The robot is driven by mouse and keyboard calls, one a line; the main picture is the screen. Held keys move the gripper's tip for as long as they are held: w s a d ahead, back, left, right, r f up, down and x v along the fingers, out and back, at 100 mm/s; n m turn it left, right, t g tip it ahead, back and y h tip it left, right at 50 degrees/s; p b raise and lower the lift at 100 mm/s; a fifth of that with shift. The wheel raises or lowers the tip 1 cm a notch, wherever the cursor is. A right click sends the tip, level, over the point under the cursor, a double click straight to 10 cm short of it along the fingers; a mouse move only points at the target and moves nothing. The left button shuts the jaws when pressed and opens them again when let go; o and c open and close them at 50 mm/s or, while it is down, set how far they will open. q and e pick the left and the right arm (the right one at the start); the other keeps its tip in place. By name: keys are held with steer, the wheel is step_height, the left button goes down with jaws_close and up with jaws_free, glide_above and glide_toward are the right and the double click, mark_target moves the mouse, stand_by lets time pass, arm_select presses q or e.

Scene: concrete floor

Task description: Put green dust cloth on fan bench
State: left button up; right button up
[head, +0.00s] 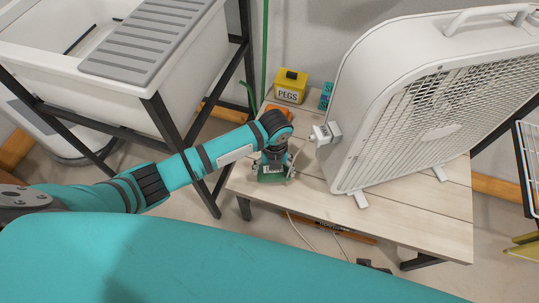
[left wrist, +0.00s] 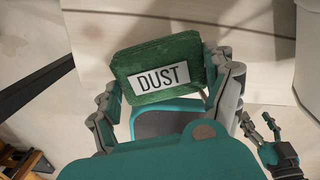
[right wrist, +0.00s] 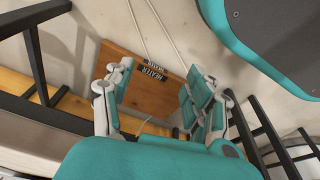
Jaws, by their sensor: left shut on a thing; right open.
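The green dust cloth (head: 270,179) is a folded pad. Its white label reading DUST shows in the left wrist view, where the cloth (left wrist: 190,48) fills the space between the fingers. My left gripper (head: 274,170) is shut on the cloth and holds it over the left part of the fan bench (head: 420,218), a low table with a pale plank top. The cloth is at or just above the planks; I cannot tell if it touches. My right gripper (right wrist: 160,92) is open and empty in the right wrist view, and out of the head view.
A white box fan (head: 350,120) stands on the bench, right of my left gripper. A yellow PEGS box (head: 291,86), a teal box (head: 326,96) and an orange item (head: 278,108) are at the back left. A white sink (head: 185,75) on a black frame stands left.

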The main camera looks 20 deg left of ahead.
arm_select(q)
steer(key=w+a, duration=0.1)
steer(key=w, duration=0.1)
steer(key=w+a+b, duration=0.1)
steer(key=w, duration=0.1)
steer(key=w+a, duration=0.1)
steer(key=w, duration=0.1)
steer(key=shift+w+a+f, duration=0.1)
steer(key=shift+a+f, duration=0.3)
step_height(320, 180, down, 3)
steer(key=shift+r+b, duration=0.1)
steer(key=shift+b, duration=0.6)
steer(key=shift+f, duration=0.3)
steer(key=o, duration=0.8)
steer(key=shift+o, duration=0.3)
arm_select(e)
step_height(320, 180, up, 10)
steer(key=w, duration=0.2)
steer(key=shift+w+f+t, duration=0.25)
steer(key=shift+w+t, duration=0.05)
arm_select(q)
steer(key=shift+r, duration=0.15)
arm_select(e)
steer(key=shift+a+r, duration=0.1)
